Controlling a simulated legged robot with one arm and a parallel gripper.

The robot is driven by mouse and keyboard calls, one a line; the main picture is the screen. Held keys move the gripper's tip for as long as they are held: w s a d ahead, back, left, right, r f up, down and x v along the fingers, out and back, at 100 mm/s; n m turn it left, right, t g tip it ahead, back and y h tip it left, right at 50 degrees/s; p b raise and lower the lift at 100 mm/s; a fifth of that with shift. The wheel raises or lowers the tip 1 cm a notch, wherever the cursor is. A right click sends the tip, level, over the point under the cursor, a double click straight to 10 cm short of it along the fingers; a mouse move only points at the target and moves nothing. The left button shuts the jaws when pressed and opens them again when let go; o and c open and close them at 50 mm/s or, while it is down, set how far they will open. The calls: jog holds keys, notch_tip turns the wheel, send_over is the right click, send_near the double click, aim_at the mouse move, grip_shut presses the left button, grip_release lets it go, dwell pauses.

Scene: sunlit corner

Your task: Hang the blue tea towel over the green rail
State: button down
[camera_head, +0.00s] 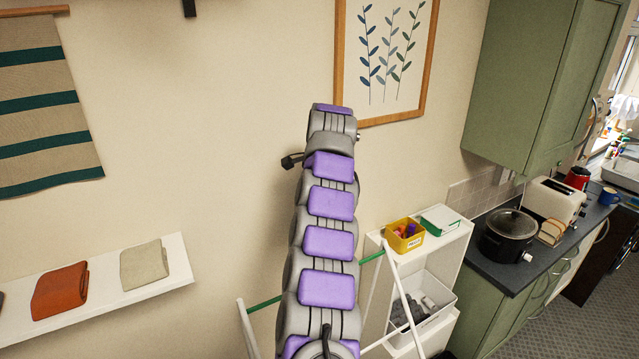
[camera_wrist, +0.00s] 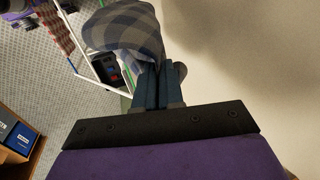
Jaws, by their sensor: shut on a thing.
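My gripper (camera_wrist: 158,82) shows at the middle of the wrist view, its two fingers close together. It is shut on the blue tea towel (camera_wrist: 125,28), a blue-grey checked cloth that bunches out past the fingertips, up and to the left. The green rail (camera_head: 372,256) shows in the head view at the top of a white frame. My arm hides the rail's middle; a second stretch of it appears left of the arm. In the head view the towel and my gripper's fingers are hidden.
A white shelf unit (camera_head: 457,238) with a yellow box (camera_head: 404,236) stands right of the rail. A wall shelf (camera_head: 150,288) holds folded cloths at left. A counter (camera_head: 545,250) with a slow cooker (camera_head: 507,236) is at right. A red checked cloth (camera_wrist: 57,27) hangs in the wrist view.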

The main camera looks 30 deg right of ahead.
jog(key=s+f+x, duration=0.1)
jog(key=s+x, duration=0.1)
jog(key=x, duration=0.7)
jog(key=s+x, duration=0.2)
jog(key=x, duration=0.6)
jog(key=shift+s+t+b, duration=0.7)
jog(key=shift+s+b, duration=1.65)
jog(key=shift+s, duration=1.1)
jog(key=s+f+t+b, duration=0.2)
jog(key=f+b, duration=0.5)
jog(key=b, duration=0.6)
jog(key=s+f+t+b, duration=0.3)
jog(key=s+f+b, duration=0.2)
jog(key=b, duration=0.9)
jog(key=shift+s+a+f+b, duration=0.35)
jog(key=shift+a+f, duration=0.15)
jog(key=shift+f, duration=1.1)
jog(key=shift+t, duration=0.3)
jog(key=c, duration=1.2)
grip_release()
